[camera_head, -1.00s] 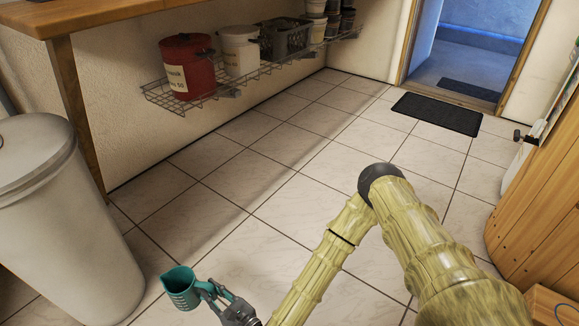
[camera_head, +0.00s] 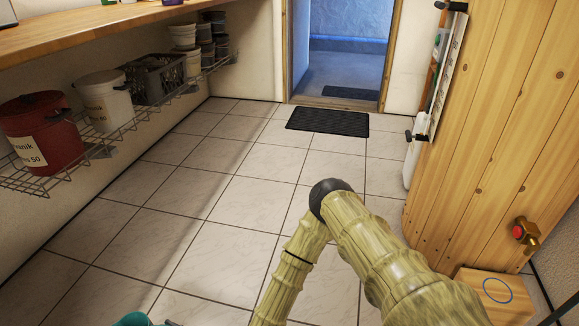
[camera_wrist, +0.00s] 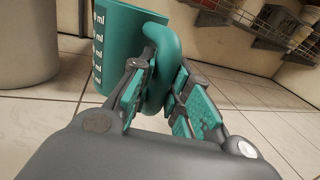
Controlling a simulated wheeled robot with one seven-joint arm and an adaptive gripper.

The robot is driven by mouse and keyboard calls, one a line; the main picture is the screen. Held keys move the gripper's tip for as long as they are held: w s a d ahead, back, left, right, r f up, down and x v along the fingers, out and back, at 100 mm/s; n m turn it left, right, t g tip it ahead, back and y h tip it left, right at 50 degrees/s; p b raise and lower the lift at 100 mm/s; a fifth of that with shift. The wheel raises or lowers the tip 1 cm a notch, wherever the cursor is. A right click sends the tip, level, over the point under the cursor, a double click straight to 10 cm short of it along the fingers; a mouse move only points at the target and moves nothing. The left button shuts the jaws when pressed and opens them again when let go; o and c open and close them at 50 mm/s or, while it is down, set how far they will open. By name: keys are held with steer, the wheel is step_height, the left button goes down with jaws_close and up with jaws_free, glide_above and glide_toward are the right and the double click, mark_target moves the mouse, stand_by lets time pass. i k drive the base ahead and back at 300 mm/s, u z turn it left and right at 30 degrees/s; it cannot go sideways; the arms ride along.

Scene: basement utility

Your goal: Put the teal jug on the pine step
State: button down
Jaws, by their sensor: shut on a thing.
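In the head view only the top edge of the jug (camera_head: 132,319) shows at the bottom edge. The jug is held above the tiled floor. The pine step (camera_head: 475,299) is a low wooden block at the lower right of the head view, with a blue ring on its top. The step lies well to the right of the jug, and its top looks clear.
A tall pine door or panel (camera_head: 490,130) with a red-centred brass knob (camera_head: 522,232) stands behind the step. A wire shelf (camera_head: 95,145) with buckets runs along the left wall. A dark mat (camera_head: 328,121) lies before the doorway. The middle floor is clear.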

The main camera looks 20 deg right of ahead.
mark_target(499, 294)
steer(key=u, duration=0.05)
steer(key=i, duration=1.1)
steer(key=z, duration=3.6)
steer(key=i, duration=0.5)
steer(key=z, duration=0.05)
